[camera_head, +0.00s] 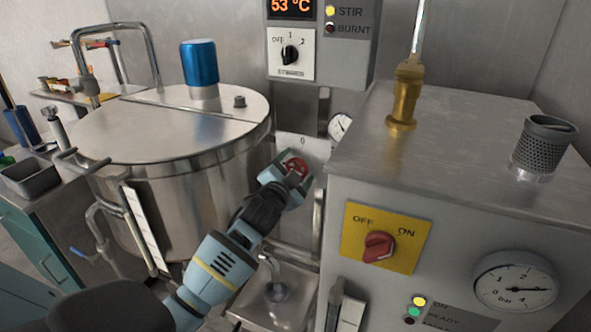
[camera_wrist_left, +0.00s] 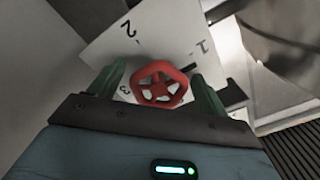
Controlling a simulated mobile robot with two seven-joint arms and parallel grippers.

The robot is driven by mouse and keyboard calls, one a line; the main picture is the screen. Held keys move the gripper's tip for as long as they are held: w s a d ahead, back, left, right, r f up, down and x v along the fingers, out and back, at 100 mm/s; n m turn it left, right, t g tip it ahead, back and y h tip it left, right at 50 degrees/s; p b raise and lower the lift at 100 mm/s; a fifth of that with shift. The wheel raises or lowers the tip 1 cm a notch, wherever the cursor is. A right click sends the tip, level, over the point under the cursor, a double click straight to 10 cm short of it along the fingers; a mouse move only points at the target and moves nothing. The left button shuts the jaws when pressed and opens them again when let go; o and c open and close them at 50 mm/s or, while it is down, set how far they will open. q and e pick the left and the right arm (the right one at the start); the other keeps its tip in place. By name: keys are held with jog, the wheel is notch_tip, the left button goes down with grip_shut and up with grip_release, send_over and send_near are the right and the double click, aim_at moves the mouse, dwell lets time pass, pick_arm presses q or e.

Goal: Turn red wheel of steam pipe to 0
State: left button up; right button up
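The red wheel (camera_head: 297,165) of the steam pipe sits in front of a white number plate (camera_head: 300,143), between the big steel kettle and the steel machine. A 0 shows on the plate above the wheel in the head view. My left gripper (camera_head: 292,168) is at the wheel and partly hides it. In the left wrist view the red wheel (camera_wrist_left: 161,84) lies between the two green fingers (camera_wrist_left: 158,90), with a small gap visible on each side. The number plate (camera_wrist_left: 160,40) shows 2, 1 and 3 there. My right gripper is not in view.
The lidded kettle (camera_head: 190,180) stands left of my arm. The steel machine (camera_head: 450,130) with a red OFF/ON switch (camera_head: 379,246) and a pressure gauge (camera_head: 515,282) stands close on the right. A control box (camera_head: 320,40) hangs above; a small gauge (camera_head: 339,126) is behind the wheel.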

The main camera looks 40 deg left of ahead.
pick_arm(q)
jog(key=c, duration=0.9)
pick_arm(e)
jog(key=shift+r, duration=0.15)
pick_arm(q)
jog(key=m+p, duration=0.2)
jog(key=m, duration=0.1)
jog(key=shift+a+r, duration=0.1)
jog(key=shift+r, duration=0.1)
jog(key=m+p, duration=0.2)
jog(key=m, duration=0.2)
jog(key=shift+r+m, duration=0.1)
jog(key=shift+m, duration=0.3)
jog(key=m+p, duration=0.1)
jog(key=m, duration=0.3)
jog(key=shift+r, duration=0.1)
jog(key=m+p, duration=0.1)
jog(key=m, duration=0.3)
jog(key=shift+m+p, duration=0.5)
jog(key=shift+m, duration=0.5)
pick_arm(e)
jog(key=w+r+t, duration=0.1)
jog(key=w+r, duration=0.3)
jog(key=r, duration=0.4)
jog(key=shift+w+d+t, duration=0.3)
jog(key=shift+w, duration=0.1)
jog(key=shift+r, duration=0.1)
